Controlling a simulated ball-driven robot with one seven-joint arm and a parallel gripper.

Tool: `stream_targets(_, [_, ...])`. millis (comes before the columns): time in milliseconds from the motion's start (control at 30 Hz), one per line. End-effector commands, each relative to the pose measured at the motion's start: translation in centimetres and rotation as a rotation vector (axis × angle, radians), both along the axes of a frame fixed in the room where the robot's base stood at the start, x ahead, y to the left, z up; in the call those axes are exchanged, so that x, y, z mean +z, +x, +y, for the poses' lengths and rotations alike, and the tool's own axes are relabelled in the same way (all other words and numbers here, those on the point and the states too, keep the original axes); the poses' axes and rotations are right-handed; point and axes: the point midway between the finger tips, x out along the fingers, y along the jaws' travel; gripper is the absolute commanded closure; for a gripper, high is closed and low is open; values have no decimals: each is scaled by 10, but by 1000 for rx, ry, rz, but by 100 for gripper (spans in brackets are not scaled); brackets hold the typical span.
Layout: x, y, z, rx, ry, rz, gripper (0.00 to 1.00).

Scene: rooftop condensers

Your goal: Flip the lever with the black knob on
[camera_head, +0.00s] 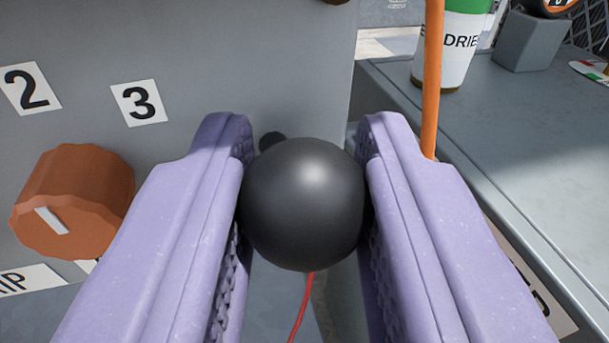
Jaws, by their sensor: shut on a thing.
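The black knob (304,205) is a smooth dark ball in the middle of the view. My gripper (305,190) has its two purple fingers on either side of the knob and is shut on it. The lever's shaft is mostly hidden behind the knob. A small dark round part (271,142) shows just above and behind the knob, against the grey panel (250,60). I cannot tell from this view which way the lever is set.
An orange-brown dial (73,200) sits left of my gripper, below labels "2" (28,88) and "3" (140,103). An orange rod (432,80) stands close to the right finger. A white-and-green container (455,50) and a grey block (533,40) stand on the counter (500,120). A red wire (301,310) hangs below.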

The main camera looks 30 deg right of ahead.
Motion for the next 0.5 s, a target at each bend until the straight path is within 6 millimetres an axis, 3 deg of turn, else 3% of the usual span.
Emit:
stream_targets(33, [9,0,-1,-3,12,30,99])
stream_targets(467, [5,2,0,0,26,96,99])
stream_targets(500, [5,2,0,0,26,96,60])
